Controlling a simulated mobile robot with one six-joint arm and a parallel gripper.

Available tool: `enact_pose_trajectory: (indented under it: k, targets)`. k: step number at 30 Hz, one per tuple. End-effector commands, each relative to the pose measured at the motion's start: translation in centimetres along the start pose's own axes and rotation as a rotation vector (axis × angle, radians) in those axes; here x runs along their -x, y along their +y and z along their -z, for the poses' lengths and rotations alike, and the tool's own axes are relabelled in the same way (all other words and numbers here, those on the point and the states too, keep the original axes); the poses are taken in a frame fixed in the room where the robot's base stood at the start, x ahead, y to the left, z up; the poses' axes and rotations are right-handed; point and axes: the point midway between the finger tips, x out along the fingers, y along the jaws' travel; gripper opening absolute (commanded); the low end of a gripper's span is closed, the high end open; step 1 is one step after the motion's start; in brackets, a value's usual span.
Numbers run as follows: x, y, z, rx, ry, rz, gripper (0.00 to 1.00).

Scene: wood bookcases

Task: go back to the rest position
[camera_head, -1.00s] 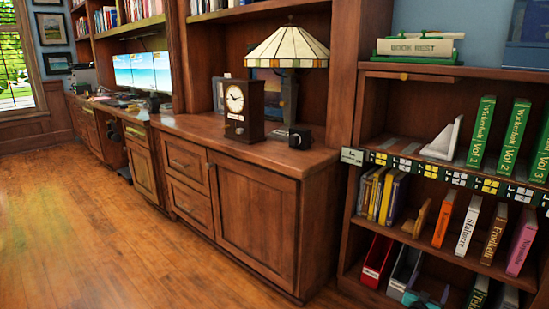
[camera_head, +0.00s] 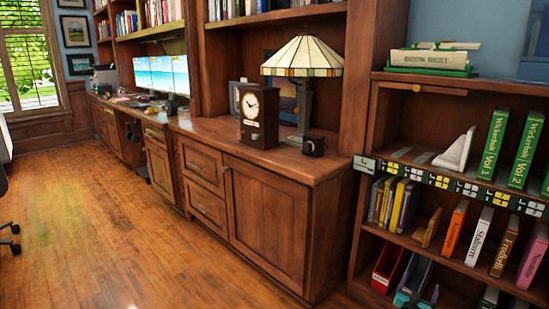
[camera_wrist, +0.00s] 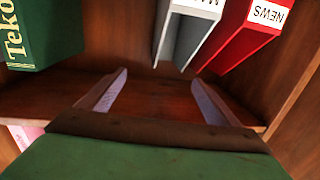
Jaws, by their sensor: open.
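My gripper (camera_wrist: 159,78) is open in the wrist view, its two pale fingers spread with a gap between them. Nothing shows held between the fingers. Beyond it stand a grey box file (camera_wrist: 188,38) and a red box file (camera_wrist: 243,38) labelled NEWS. A green book (camera_wrist: 38,38) hangs into the upper left of the wrist view. A green surface with a brown edge fills the bottom of the wrist view.
The bookcase (camera_head: 366,222) holds green volumes (camera_head: 493,145), a white bookend (camera_head: 456,150), and several books below. A cabinet (camera_head: 265,215) beside it carries a clock (camera_head: 259,117) and a lamp (camera_head: 303,57). A chair (camera_head: 8,225) shows at the left edge. The wood floor (camera_head: 90,230) is open.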

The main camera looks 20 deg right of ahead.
Motion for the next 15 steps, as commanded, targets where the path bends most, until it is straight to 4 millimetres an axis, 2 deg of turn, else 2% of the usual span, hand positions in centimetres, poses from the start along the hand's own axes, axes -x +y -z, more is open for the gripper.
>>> enact_pose_trajectory:
  k: [1,8,15]
  targets:
    - [0.4,-1.7,0.8,0.001,-0.005,0.020,0.85]
    - [3.2,-10.1,2.6,0.008,-0.029,0.125,0.85]
    - [7.7,-18.5,4.0,0.028,-0.066,0.244,0.85]
